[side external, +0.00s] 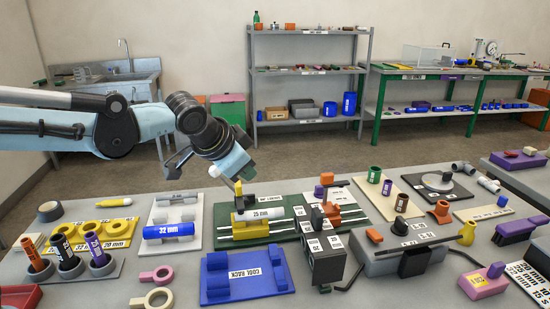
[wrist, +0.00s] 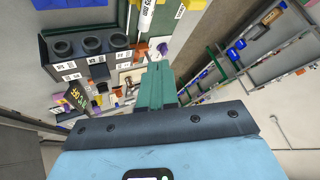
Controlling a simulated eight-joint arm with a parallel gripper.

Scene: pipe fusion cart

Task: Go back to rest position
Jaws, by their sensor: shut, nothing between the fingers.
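A white pipe labelled 25 mm (side external: 259,214) lies in the clamps there. In the wrist view my gripper (wrist: 156,70) shows as teal fingers closed together, with nothing seen between them. The exact gap between the fingertips and the yellow clamp cannot be told.
A dark upright heater block (side external: 325,258) stands right of the clamps. A blue cool rack (side external: 246,274) is in front, and a blue 32 mm pipe (side external: 169,231) lies on a grey holder to the left. Shelving (side external: 308,72) stands behind. The air above the table is mostly free.

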